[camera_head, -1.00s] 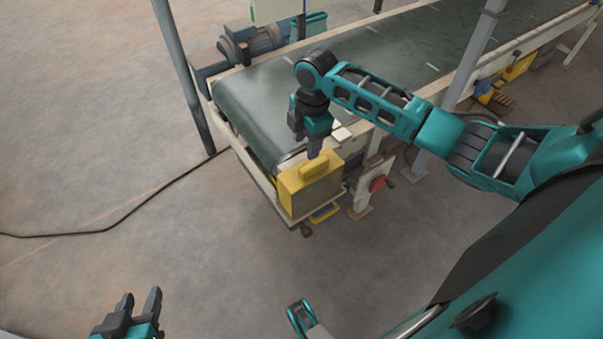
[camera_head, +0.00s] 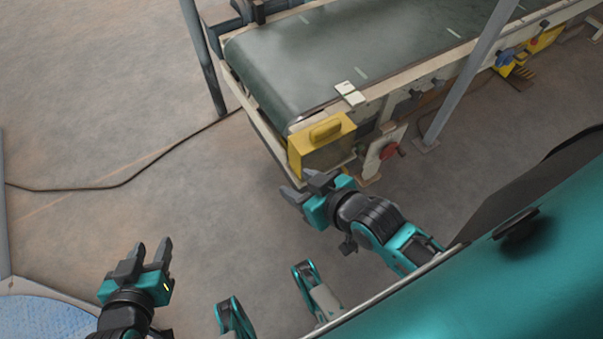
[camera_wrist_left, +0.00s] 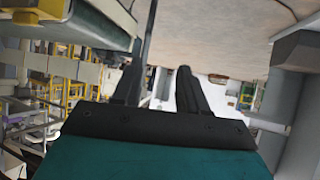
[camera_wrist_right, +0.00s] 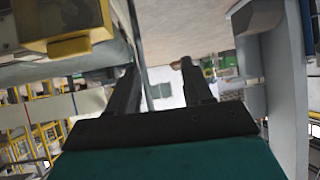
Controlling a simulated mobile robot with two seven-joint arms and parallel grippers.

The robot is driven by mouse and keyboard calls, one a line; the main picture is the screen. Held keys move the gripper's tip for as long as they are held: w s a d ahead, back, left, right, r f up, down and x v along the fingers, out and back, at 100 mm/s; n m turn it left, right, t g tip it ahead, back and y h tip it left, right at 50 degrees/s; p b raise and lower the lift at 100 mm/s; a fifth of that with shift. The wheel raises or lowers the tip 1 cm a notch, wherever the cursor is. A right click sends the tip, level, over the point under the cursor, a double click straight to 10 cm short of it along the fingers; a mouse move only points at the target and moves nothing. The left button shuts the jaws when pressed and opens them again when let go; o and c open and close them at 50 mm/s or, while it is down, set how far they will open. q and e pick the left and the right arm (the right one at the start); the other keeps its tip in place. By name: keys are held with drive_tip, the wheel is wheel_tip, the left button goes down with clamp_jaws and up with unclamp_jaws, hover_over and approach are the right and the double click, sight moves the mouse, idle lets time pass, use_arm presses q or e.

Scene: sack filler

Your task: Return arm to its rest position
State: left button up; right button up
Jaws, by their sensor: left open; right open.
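My right gripper (camera_head: 306,187) is open and empty in the head view. It is over the floor just in front of the yellow box (camera_head: 322,143) at the conveyor's near end, apart from it as far as I can tell. Its two dark fingers also show spread in the right wrist view (camera_wrist_right: 160,85), with nothing between them. My left gripper (camera_head: 150,254) is open and empty at the lower left of the head view, over bare floor. Its spread fingers show in the left wrist view (camera_wrist_left: 158,88).
The conveyor (camera_head: 350,60) with a dark green belt runs across the back. A grey post (camera_head: 467,75) stands at its front side and another post (camera_head: 204,60) at its left end. A cable (camera_head: 125,183) crosses the clear floor at left.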

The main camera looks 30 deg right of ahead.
drive_tip(key=s+d+r+p, duration=0.1)
drive_tip(key=d+r+p, duration=0.2)
drive_tip(key=r+p, duration=0.5)
drive_tip(key=p, duration=0.4)
drive_tip(key=shift+s+r+h+p, duration=0.15)
drive_tip(key=shift+r+h+p, duration=0.15)
drive_tip(key=shift+h+p, duration=0.1)
drive_tip(key=shift+c, duration=0.6)
use_arm(q)
wheel_tip(320, 180, up, 8)
drive_tip(key=s+a+y, duration=0.1)
drive_tip(key=a, duration=0.1)
drive_tip(key=shift+s+a+r, duration=0.15)
drive_tip(key=shift+s+a, duration=0.15)
drive_tip(key=shift+a, duration=0.05)
use_arm(e)
drive_tip(key=shift+s, duration=0.15)
